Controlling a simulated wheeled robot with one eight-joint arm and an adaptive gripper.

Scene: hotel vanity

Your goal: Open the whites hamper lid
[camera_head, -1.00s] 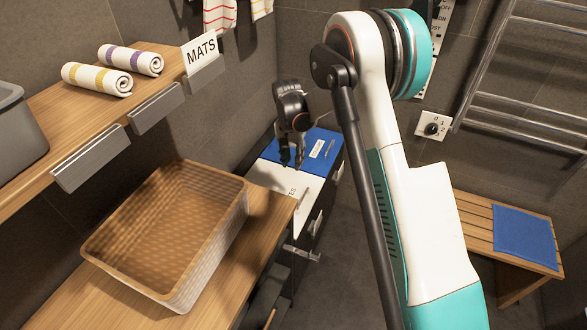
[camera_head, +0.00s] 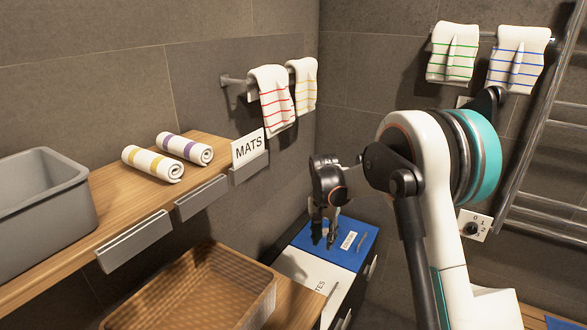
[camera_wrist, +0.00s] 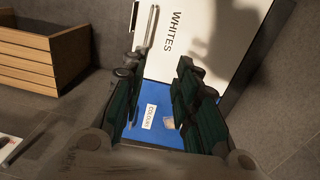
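The whites hamper lid (camera_head: 301,267) is a white panel lying flat, apparently closed, with its lettering partly visible in the head view. In the wrist view the lid (camera_wrist: 205,50) reads WHITES, and a thin metal bar handle (camera_wrist: 149,28) runs near its left edge. The blue lid (camera_head: 320,253) with a white label lies beside it; it also shows in the wrist view (camera_wrist: 147,140). My gripper (camera_head: 324,240) is open and empty, above the lids, appearing over the blue one in the head view. Its fingers (camera_wrist: 158,68) are apart in the wrist view.
A wicker basket (camera_head: 262,285) stands on the wooden counter at front left. Above it is a shelf (camera_head: 118,195) with a grey bin (camera_head: 40,195) and rolled towels. A wooden slatted box or bench (camera_wrist: 40,60) is at the wrist view's left. Towels hang on the walls.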

